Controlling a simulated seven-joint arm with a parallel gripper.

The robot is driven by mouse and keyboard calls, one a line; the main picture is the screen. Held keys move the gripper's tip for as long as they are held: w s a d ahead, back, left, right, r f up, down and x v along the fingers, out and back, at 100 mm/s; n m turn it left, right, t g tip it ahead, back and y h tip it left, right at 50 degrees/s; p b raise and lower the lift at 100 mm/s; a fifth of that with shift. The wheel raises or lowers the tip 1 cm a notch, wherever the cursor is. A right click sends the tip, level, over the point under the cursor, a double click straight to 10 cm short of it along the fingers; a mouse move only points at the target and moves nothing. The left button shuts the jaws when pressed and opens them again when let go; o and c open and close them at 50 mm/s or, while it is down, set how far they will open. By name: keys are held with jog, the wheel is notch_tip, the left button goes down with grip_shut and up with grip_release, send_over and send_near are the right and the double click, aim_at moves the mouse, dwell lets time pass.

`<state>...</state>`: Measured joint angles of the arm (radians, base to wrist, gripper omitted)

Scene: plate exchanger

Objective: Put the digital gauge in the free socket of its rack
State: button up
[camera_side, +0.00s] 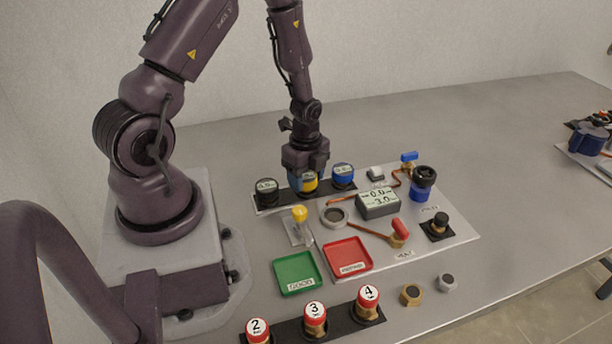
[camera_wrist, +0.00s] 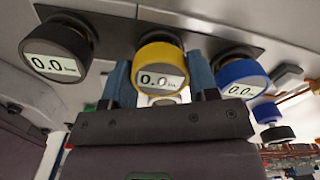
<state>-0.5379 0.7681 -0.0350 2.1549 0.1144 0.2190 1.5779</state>
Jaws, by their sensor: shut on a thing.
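My gripper (camera_side: 304,174) points down over the middle of the black gauge rack (camera_side: 283,199). It is shut on the yellow digital gauge (camera_side: 310,186). In the wrist view the yellow gauge (camera_wrist: 152,56) sits between my two blue-grey fingers, with its 0.0 display facing the camera. Its stem meets the rack (camera_wrist: 105,22) at the middle position, about level with its neighbours; how deep the stem sits is hidden. A black gauge (camera_side: 266,190) stands in the rack to the left and a blue gauge (camera_side: 343,174) to the right.
Several red-capped numbered parts (camera_side: 315,318) stand in a front rack. Open table lies behind the board.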

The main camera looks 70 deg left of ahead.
aim_at(307, 176)
jog(key=shift+f, duration=0.15)
jog(key=o, duration=1.1)
notch_tip(307, 176, up, 13)
jog(key=s+d+r+n+t, duration=0.2)
jog(key=s+d+r+n, duration=0.2)
jog(key=r, duration=0.5)
jog(key=s+d+r+n+t, duration=0.3)
jog(key=s+d+r+n, duration=0.1)
jog(key=d+r+n, duration=0.5)
jog(key=shift+s+d+r+t, duration=0.25)
jog(key=shift+d+r, duration=0.5)
jog(key=shift+d, duration=0.5)
